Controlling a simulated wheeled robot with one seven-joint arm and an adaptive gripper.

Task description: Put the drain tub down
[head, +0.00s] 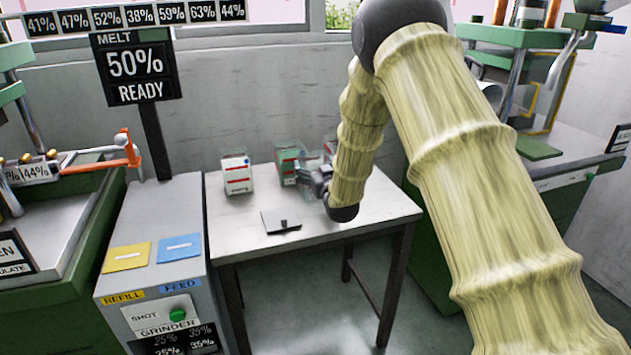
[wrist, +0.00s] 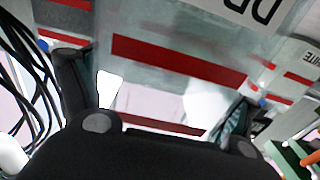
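The drain tub (wrist: 175,65) is a pale, translucent box with red bands. Part of a label reading "DR" shows near the top right of the wrist view. My gripper (wrist: 155,105) has a dark finger on each side of the tub and appears shut on it. In the head view my gripper (head: 318,180) is over the back part of the white table (head: 345,220), and the tub (head: 311,159) is a faint greenish shape partly hidden by my arm. Whether its base touches the table cannot be told.
A white tub with red stripes (head: 237,174) and a greenish tub (head: 288,164) stand at the table's back. A dark flat plate with a handle (head: 281,220) lies at the front left. The grinder cabinet (head: 155,260) adjoins the left side. The table's front right is clear.

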